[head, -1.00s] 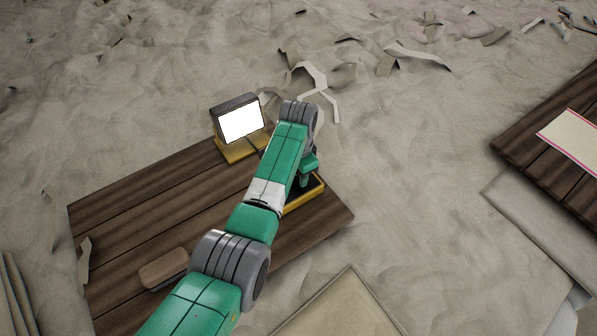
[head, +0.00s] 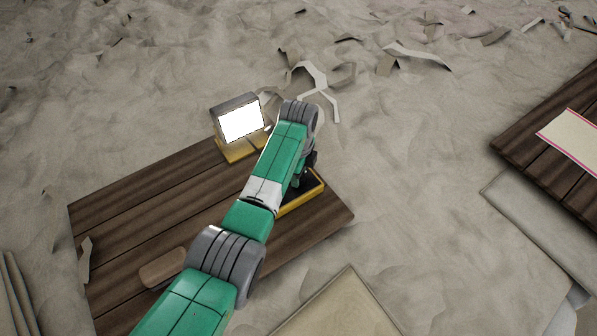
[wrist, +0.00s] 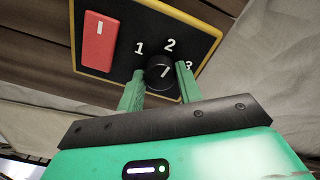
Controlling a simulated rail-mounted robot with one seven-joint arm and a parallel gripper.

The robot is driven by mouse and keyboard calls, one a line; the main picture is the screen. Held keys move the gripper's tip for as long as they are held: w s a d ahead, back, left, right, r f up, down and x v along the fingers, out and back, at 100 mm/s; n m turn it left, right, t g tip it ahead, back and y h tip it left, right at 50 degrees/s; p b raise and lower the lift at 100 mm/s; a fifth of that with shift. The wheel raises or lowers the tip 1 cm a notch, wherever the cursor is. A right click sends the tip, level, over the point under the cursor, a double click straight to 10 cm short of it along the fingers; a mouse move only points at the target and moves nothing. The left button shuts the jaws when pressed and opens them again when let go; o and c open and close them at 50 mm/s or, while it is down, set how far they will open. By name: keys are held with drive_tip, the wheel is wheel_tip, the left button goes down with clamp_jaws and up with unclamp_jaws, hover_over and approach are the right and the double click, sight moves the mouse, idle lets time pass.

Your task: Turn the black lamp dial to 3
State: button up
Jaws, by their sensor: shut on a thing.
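The black dial (wrist: 158,76) sits on a black panel with a yellow border (wrist: 115,76), with white numbers 1, 2 and 3 around it. Its white mark slants up and right, roughly toward 2 or between 2 and 3. The 3 is partly behind the right finger. My gripper (wrist: 160,70) is shut on the dial, one green finger on each side. In the head view my arm hides the dial; the panel's yellow edge (head: 303,202) shows. The lamp (head: 241,122) is lit white and stands on a yellow base beyond the panel.
A red rocker switch (wrist: 99,42) is on the panel, left of the dial. The panel and lamp stand on a dark wooden board (head: 160,215). A brown block (head: 163,268) lies at its front left. Another wooden board (head: 530,140) is at the far right.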

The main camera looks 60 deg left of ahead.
drive_tip(key=m, duration=0.5)
drive_tip(key=shift+m, duration=0.3)
drive_tip(key=shift+m+b, duration=0.3)
drive_tip(key=shift+m, duration=1.8)
drive_tip(key=o, duration=1)
drive_tip(key=shift+r, duration=0.15)
wheel_tip(320, 180, up, 8)
drive_tip(key=shift+f, duration=0.2)
